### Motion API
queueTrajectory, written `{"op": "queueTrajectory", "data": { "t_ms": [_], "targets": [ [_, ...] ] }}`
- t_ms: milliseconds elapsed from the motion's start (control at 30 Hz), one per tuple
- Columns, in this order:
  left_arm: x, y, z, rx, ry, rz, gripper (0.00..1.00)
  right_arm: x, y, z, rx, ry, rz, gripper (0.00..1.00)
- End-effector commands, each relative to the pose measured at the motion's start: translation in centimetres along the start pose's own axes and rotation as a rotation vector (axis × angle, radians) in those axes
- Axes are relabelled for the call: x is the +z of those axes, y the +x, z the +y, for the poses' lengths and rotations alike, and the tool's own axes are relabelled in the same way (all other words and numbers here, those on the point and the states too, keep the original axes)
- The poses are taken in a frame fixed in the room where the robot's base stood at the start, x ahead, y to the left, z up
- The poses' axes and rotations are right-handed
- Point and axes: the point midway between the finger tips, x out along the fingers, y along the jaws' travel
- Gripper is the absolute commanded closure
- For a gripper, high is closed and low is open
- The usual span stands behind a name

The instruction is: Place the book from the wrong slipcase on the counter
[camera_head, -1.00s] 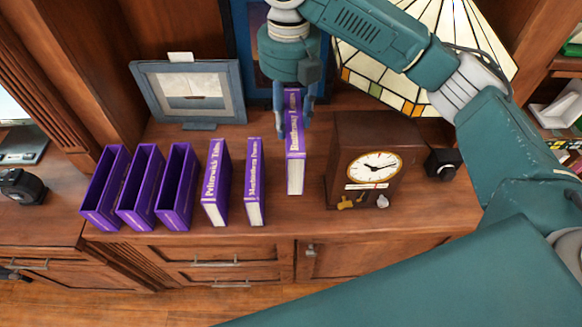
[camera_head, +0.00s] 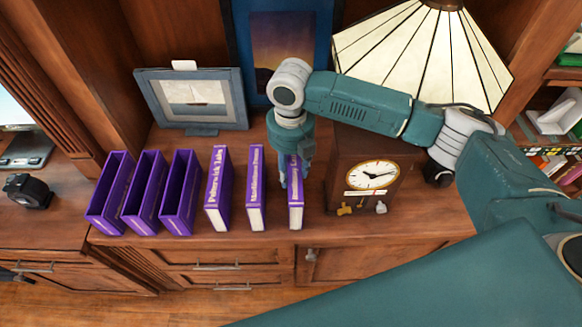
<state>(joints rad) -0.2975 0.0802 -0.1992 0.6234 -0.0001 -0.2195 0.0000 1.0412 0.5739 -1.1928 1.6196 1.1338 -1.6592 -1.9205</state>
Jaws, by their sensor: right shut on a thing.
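Three open purple slipcases, the left one (camera_head: 110,192), the middle one (camera_head: 146,193) and the right one (camera_head: 179,193), stand side by side on the wooden counter (camera_head: 258,243) and look empty. To their right stand two upright purple books, one titled Petherwick Tales (camera_head: 218,188) and a thinner one (camera_head: 256,188). My right gripper (camera_head: 295,178) is shut on a third purple book (camera_head: 296,212), which is upright at the counter beside the thinner book. The gripper covers much of its upper part. My left gripper is not in view.
A brown mantel clock (camera_head: 367,170) stands close to the right of the held book. A framed boat picture (camera_head: 192,97) and a larger blue-framed picture (camera_head: 285,50) are behind. A stained-glass lamp (camera_head: 420,60) stands behind my arm.

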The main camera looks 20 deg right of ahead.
Motion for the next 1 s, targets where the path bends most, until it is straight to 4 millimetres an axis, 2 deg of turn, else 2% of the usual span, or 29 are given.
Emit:
{"op": "queueTrajectory", "data": {
  "t_ms": [133,367,400,467,800,933,1000],
  "targets": [
    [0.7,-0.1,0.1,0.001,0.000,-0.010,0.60,0.2,0.0,0.1,0.004,0.000,-0.005,1.00],
    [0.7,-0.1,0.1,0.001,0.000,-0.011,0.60,0.1,0.3,0.1,0.003,0.000,-0.003,1.00],
    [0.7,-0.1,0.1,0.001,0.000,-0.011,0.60,0.1,0.4,0.1,0.002,0.000,-0.002,0.54],
    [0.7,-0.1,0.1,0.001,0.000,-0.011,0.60,0.1,0.4,0.1,0.002,0.000,-0.002,0.42],
    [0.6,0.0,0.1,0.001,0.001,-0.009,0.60,0.1,0.2,0.1,0.002,0.000,-0.003,0.41],
    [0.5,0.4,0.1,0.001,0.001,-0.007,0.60,0.1,-1.1,0.1,0.004,0.000,-0.004,0.41],
    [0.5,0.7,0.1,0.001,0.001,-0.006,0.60,0.2,-2.4,0.1,0.004,0.000,-0.007,0.41]
  ]
}}
